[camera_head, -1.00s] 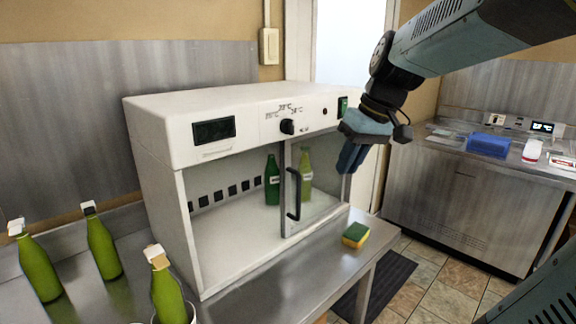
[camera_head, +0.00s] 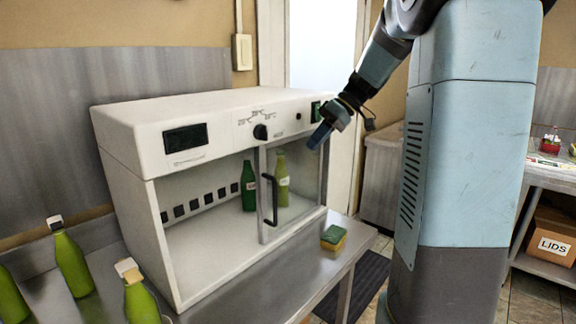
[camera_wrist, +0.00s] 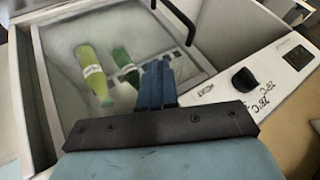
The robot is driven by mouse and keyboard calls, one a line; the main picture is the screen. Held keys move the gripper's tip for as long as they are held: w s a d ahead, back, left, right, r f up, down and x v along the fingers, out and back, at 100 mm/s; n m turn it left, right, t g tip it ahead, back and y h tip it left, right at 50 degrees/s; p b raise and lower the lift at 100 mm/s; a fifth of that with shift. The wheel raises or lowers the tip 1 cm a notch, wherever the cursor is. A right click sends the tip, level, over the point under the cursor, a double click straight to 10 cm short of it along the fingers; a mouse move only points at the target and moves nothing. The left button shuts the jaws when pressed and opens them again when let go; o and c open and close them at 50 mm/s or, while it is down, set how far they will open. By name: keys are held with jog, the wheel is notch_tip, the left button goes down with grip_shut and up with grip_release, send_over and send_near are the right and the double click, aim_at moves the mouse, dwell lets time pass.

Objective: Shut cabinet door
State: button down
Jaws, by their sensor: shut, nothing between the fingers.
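The cabinet (camera_head: 135,112) is a white box with a control panel along its top front. Its framed glass door (camera_head: 304,197) covers the right part of the front, and the left part is open. The door's black upright handle (camera_head: 272,200) is on its left edge; it also shows at the top of the wrist view (camera_wrist: 175,18). My gripper (camera_head: 318,138) is shut and empty, near the cabinet's upper right front, apart from the handle. In the wrist view its blue fingers (camera_wrist: 160,65) overlap the glass; I cannot tell whether they touch it.
A dark green bottle (camera_head: 248,187) and a light green bottle (camera_head: 282,180) stand inside the cabinet. A sponge (camera_head: 333,237) lies on the steel counter (camera_head: 300,276) before it. Several green bottles (camera_head: 72,262) stand at the left. A box marked LIDS (camera_head: 553,240) is at far right.

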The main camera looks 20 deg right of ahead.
jog(key=s+a+f, duration=0.1)
jog(key=a+f, duration=0.5)
jog(key=a, duration=0.3)
jog(key=shift+s+a+f, duration=0.15)
jog(key=shift+a+f, duration=0.2)
jog(key=shift+f, duration=0.05)
